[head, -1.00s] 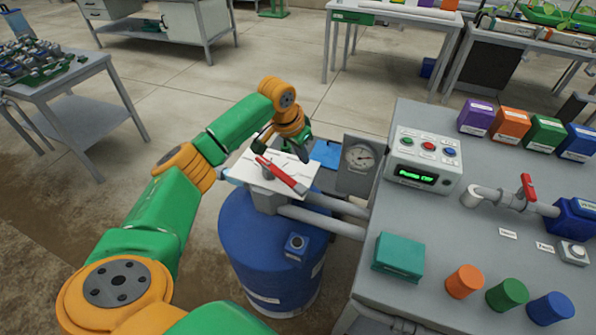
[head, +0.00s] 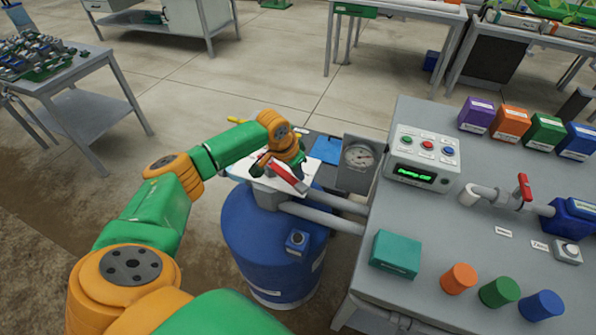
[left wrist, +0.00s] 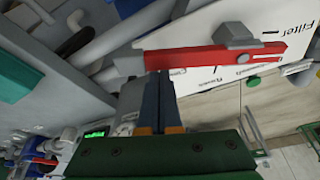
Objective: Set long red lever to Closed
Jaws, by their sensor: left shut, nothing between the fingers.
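The long red lever (head: 288,180) lies flat over a white plate (head: 245,171) on top of the blue drum. Its free end points to the lower right in the head view. In the left wrist view the lever (left wrist: 195,58) runs across the upper middle, with a grey pivot block near its right end. My left gripper (head: 297,169) is shut and empty, on the far side of the lever. In the left wrist view its fingertips (left wrist: 160,76) are right at the lever's edge near the free end; I cannot tell whether they touch. Plate lettering is partly hidden and hard to read.
Grey pipes (head: 325,221) run from the drum (head: 262,245) to the grey bench (head: 440,235) at right. A second, smaller red valve handle (head: 524,187) is on the bench. Floor left of the drum is clear.

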